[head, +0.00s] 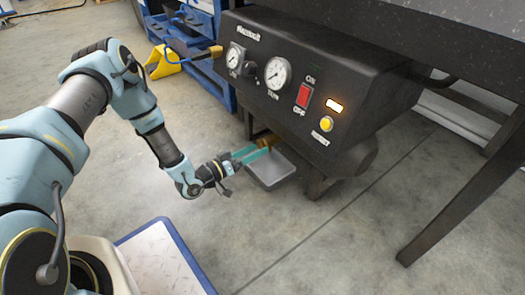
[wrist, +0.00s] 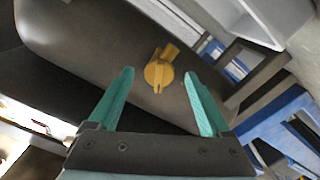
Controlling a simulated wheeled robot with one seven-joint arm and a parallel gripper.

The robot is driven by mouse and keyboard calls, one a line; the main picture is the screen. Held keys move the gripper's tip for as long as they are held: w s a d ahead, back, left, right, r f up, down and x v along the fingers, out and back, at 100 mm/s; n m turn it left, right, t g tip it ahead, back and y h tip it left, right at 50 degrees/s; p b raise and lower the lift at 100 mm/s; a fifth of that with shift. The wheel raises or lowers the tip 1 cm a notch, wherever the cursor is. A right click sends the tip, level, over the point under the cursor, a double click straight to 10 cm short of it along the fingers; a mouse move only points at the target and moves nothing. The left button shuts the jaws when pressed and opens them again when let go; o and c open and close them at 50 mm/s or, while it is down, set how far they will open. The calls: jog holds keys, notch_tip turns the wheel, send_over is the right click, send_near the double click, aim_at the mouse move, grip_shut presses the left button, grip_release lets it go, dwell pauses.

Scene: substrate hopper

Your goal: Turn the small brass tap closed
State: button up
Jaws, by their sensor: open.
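The small brass tap (wrist: 160,73) sits on the dark rounded underside of the machine in the wrist view. Its slim handle points down in the picture, toward my gripper, and a short stub rises at its upper right. My gripper (wrist: 159,76) is open and empty, with one teal finger to either side of the tap in the picture; no contact shows. In the head view my gripper (head: 257,152) reaches under the control panel, and a bit of brass (head: 266,141) shows just beyond it, the rest hidden.
A grey metal tray (head: 270,172) is close below and right of my gripper. The black control panel (head: 300,85) has gauges, a red switch and a lit yellow button. Another brass fitting (head: 208,53) is at its left side.

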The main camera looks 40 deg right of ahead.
aim_at(262, 145)
jog(key=shift+s+d+b, duration=0.1)
jog(key=shift+d+b, duration=0.35)
jog(key=shift+d, duration=1.3)
grip_shut()
